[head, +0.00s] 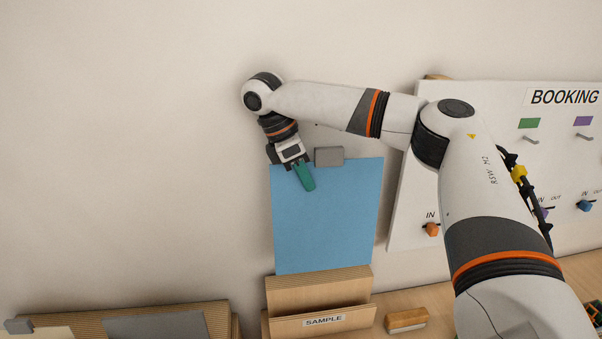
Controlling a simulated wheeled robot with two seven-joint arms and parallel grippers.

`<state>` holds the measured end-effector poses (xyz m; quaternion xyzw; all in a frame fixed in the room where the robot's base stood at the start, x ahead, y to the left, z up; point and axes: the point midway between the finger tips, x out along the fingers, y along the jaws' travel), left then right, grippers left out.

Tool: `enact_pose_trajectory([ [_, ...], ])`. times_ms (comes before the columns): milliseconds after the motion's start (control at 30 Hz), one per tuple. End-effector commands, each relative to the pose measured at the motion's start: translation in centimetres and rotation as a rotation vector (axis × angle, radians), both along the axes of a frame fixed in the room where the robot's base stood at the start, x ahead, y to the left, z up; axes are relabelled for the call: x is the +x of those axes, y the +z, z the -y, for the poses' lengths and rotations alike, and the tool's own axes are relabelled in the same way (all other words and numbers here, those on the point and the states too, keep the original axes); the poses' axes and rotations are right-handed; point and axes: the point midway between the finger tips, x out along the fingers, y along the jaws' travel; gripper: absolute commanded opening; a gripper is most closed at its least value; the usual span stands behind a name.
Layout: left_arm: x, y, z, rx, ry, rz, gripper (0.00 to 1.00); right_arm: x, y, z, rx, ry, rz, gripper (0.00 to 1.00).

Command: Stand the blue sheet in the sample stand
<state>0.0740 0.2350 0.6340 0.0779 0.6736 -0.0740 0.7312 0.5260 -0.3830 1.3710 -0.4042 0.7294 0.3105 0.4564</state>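The blue sheet (325,222) stands nearly upright, with a small grey clip or tab (328,156) at its top edge. Its lower edge meets the top of the wooden sample stand (321,298), labelled SAMPLE, and seems to pass behind the stand's wooden panel. Whether it rests on the bottom is hidden. My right gripper (302,176) is at the sheet's upper left corner, left of the grey piece. One green finger lies in front of the sheet; the other finger is hidden, so its grip is unclear. My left gripper is not in view.
A white BOOKING board (408,205) with hooks and coloured knobs is at the right, partly behind my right arm. Another wooden holder (218,318) with a grey sheet (155,327) is at lower left. The left wall is bare.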

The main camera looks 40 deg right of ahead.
Motion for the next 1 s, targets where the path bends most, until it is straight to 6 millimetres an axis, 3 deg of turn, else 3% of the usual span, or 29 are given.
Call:
enact_pose_trajectory([
  [167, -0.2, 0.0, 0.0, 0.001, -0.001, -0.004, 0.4, 0.0, -1.5, 0.0, 0.001, -0.001, -0.004, 0.0],
  [500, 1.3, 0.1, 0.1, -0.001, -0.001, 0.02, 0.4, -0.1, -4.5, 0.0, 0.002, -0.001, -0.004, 0.0],
  [1000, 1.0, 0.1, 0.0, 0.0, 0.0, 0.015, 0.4, -0.1, -9.0, 0.0, 0.0, -0.001, -0.004, 0.0],
])
